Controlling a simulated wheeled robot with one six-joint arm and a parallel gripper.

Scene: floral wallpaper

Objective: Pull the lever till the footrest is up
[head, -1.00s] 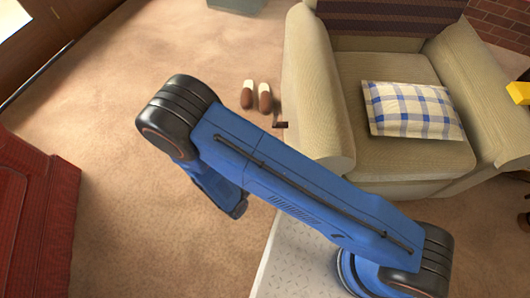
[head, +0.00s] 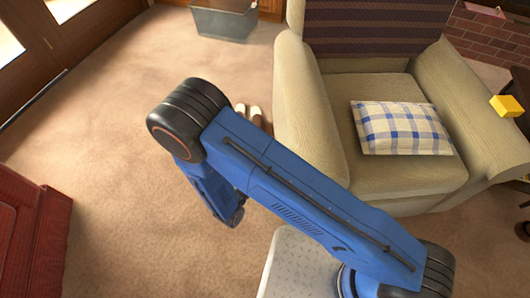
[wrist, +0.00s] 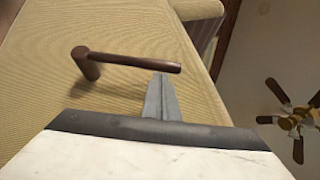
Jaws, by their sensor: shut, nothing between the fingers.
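The recliner (head: 300,110) is a beige armchair at the upper right of the head view. Its front is closed, with no raised footrest to see. The lever is a brown rod with a bent end on the chair's side, seen in the wrist view (wrist: 130,62); in the head view my arm hides it. My gripper (wrist: 160,82) is shut and empty in the wrist view. Its fingertips are just below the lever's free end in the picture. I cannot tell whether they touch it.
A checked pillow (head: 402,128) lies on the seat. Slippers (head: 256,113) lie on the carpet beside the chair, partly behind my arm. A grey bin (head: 224,22) stands at the back. A red cabinet (head: 38,245) is at left. Carpet between is clear.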

